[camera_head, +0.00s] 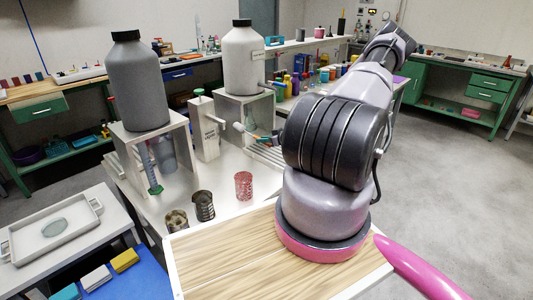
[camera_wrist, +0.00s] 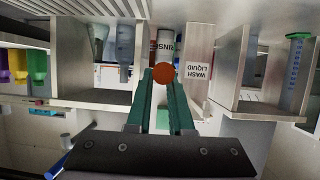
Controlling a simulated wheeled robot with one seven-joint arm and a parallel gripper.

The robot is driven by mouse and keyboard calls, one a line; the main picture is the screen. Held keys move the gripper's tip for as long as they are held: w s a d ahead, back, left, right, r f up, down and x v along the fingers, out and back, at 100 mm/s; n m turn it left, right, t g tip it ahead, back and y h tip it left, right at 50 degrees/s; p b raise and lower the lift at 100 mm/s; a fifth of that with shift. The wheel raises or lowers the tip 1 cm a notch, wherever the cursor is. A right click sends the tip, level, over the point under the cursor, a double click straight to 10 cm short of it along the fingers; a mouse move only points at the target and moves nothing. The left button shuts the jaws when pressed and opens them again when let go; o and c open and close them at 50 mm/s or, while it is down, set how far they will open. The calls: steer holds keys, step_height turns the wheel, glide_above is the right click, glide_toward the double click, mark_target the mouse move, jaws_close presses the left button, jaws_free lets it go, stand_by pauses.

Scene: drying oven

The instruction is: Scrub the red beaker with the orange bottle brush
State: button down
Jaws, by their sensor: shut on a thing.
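The red beaker (camera_head: 243,186) stands upright on the white table in the head view, its surface mottled. In the wrist view, my gripper's green fingers (camera_wrist: 162,88) are shut on an orange round end (camera_wrist: 163,72), seen almost end-on. It looks like the orange bottle brush; the rest of the brush is hidden or hard to tell. The red beaker cannot be made out in the wrist view.
Two dark beakers, one here (camera_head: 203,205), stand left of the red one. A wash liquid dispenser (camera_head: 205,132) stands behind, between white stands bearing a grey bottle (camera_head: 138,85) and a white bottle (camera_head: 243,60). A tray (camera_head: 52,250) lies at the left.

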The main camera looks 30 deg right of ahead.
steer(key=shift+n+y, duration=0.3)
steer(key=shift+y, duration=0.1)
steer(key=f, duration=0.1)
steer(key=s+f, duration=0.1)
steer(key=f, duration=0.1)
steer(key=s+f, duration=0.1)
steer(key=f, duration=0.1)
steer(key=shift+s+d, duration=0.25)
steer(key=shift+d, duration=0.1)
steer(key=shift+f, duration=0.1)
steer(key=shift+f, duration=3.45)
steer(key=shift+r, duration=0.1)
